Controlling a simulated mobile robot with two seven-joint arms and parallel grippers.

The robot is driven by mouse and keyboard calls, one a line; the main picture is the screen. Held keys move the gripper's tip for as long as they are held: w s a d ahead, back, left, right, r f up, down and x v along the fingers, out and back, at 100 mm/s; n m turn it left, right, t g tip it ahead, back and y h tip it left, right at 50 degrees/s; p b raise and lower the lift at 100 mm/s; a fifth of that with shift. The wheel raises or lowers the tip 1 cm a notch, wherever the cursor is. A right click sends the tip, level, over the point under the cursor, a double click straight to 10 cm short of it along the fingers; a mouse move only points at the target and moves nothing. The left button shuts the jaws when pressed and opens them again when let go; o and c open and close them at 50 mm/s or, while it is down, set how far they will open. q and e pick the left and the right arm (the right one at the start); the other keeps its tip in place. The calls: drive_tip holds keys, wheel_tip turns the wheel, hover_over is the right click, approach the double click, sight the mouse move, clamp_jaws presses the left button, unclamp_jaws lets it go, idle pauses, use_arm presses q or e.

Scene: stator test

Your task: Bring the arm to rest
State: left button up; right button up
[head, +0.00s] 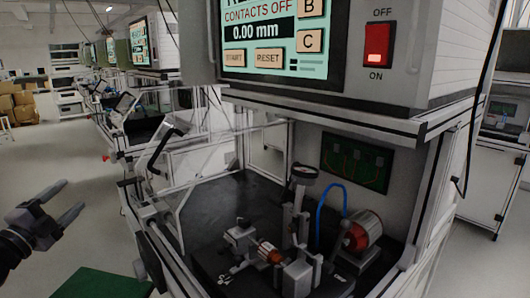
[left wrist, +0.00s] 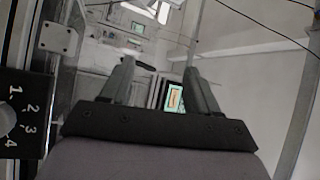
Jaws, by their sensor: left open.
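My left gripper (head: 66,202) is at the left of the head view, out in the air in front of the test station. Its two fingers are apart with nothing between them. In the left wrist view the same gripper (left wrist: 158,85) shows two separated fingers and an empty gap. The test station (head: 420,122) has a screen (head: 262,37) reading "CONTACTS OFF" and "0.00 mm". A red ON/OFF switch (head: 378,44) is right of the screen. On the station's dark floor stands a fixture (head: 298,225) with a dial gauge and an orange-and-silver part (head: 268,252). My right gripper is not seen.
A green surface (head: 100,284) lies low in front of the station. The station's frame and open clear door (head: 180,150) stand right of my left gripper. Further stations line the back, and cardboard boxes (head: 17,103) are far left. Grey floor (head: 60,150) is open at the left.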

use_arm(q)
drive_tip(key=a+f+n+g+y, duration=0.4)
drive_tip(key=a+f+n+y, duration=0.35)
drive_tip(key=n, duration=0.35)
drive_tip(key=s+d+f+g+h, duration=0.15)
drive_tip(key=s+d+f, duration=0.25)
drive_tip(key=d+f, duration=0.45)
drive_tip(key=s+d+f+g+h, duration=0.15)
drive_tip(key=s+d+f, duration=0.25)
drive_tip(key=d+f, duration=0.4)
drive_tip(key=s+d+f+n+g+h+p, duration=0.1)
drive_tip(key=s+d+f, duration=0.3)
drive_tip(key=s+d, duration=0.5)
drive_tip(key=s+d+f+n+g+h+p, duration=0.1)
drive_tip(key=s+d+f+n+h+p, duration=0.1)
drive_tip(key=s+d, duration=0.8)
drive_tip(key=shift+s+d+f+g+h+p, duration=0.15)
drive_tip(key=shift+d+f+g+h+p, duration=0.25)
drive_tip(key=shift+f, duration=0.5)
